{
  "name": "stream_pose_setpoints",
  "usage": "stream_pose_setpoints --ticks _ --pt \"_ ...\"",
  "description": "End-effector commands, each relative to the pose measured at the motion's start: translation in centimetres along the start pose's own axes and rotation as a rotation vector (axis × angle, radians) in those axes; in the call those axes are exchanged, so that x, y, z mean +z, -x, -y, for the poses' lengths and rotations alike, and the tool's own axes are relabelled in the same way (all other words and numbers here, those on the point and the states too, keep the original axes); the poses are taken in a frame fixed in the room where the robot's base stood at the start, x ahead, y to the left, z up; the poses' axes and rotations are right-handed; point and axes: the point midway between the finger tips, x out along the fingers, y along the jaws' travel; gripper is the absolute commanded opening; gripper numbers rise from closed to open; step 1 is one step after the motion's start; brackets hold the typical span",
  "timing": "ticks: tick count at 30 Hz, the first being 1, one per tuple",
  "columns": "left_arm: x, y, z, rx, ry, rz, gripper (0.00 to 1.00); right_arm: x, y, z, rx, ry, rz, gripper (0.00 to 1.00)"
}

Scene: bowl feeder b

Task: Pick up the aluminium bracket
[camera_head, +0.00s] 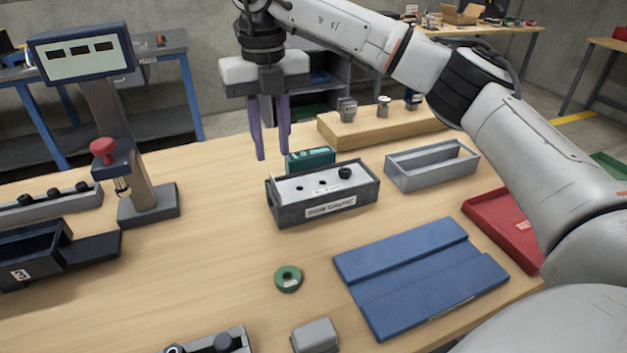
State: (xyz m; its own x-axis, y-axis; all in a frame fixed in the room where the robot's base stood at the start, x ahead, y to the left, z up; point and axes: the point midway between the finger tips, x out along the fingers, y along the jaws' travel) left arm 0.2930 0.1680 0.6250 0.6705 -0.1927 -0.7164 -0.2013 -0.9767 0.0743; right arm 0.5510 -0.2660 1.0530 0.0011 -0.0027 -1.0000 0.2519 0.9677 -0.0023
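My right gripper (272,154) hangs in the upper middle with its two purple fingers pointing down. The fingers are apart, with nothing between them. I cannot tell for sure which thing is the aluminium bracket. A small grey metal piece (347,110) stands on the wooden block at the back, right of my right gripper. Another grey block (315,336) lies at the table's front edge, far from the gripper. My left gripper is not in view.
A dark fixture box (322,208) and a green box (310,158) stand close to the fingers. The wooden block (382,126) also bears a small cylinder (383,106). A grey tray (432,178), blue mat (412,240), red tray (482,215), green ring (288,279) and press (148,204) stand around.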

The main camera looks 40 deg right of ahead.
Motion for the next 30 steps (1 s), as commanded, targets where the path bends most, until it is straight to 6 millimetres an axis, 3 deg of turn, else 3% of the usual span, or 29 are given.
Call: stream_pose_setpoints --ticks 15,23,28,30 --pt "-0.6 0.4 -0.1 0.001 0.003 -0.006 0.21 -0.3 -6.5 0.0 0.001 0.001 -0.001 0.25" --pt "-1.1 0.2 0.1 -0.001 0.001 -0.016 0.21 -0.3 -7.0 0.0 0.002 0.001 0.0 0.25" --pt "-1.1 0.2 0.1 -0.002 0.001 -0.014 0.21 -0.3 -6.9 0.0 0.002 0.001 0.0 0.0" --pt "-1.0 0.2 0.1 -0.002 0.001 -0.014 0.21 -0.3 -6.9 0.0 0.002 0.002 0.0 0.0"
